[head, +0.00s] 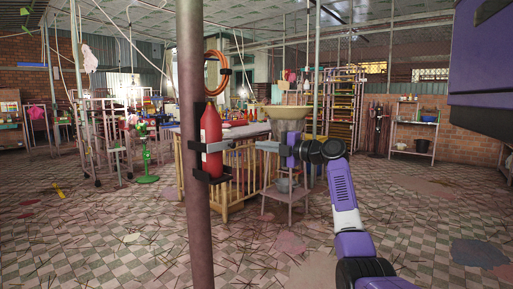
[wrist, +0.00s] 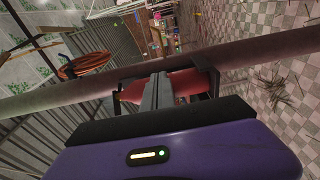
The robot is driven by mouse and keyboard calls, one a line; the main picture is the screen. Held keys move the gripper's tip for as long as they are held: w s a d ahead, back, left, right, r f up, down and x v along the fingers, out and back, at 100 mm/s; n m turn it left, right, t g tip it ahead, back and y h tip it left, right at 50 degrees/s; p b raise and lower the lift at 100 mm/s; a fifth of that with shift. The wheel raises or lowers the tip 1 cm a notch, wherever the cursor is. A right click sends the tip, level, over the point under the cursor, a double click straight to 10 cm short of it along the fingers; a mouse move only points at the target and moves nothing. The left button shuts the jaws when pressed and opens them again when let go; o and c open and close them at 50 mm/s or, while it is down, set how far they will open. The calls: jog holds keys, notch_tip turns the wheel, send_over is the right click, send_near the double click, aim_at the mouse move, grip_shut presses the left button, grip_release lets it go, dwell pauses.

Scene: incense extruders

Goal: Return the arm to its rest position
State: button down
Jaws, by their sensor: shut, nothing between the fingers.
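My purple and white arm reaches up from the lower right in the head view and bends left at its black wrist. My gripper (head: 259,146) is at its end, with grey fingers pointing left towards a rust-coloured pole (head: 194,120). In the wrist view my gripper (wrist: 158,80) has its fingers together and empty. They overlap a red cylinder (wrist: 183,84), held on the pole by black brackets. In the head view this red cylinder (head: 211,140) stands upright, with a visible gap between it and the fingertips.
A wooden railing (head: 236,185) and a small metal stand (head: 291,192) are behind my gripper. A green stand (head: 147,160) is at left. Tiled floor (head: 120,250) at the front left is mostly clear, with thin sticks scattered.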

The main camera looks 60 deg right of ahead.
jog(key=shift+s+d, duration=0.4)
jog(key=shift+d, duration=0.45)
jog(key=shift+s+d, duration=0.35)
jog(key=shift+d, duration=0.5)
jog(key=shift+s+d, duration=0.4)
jog(key=shift+d, duration=0.45)
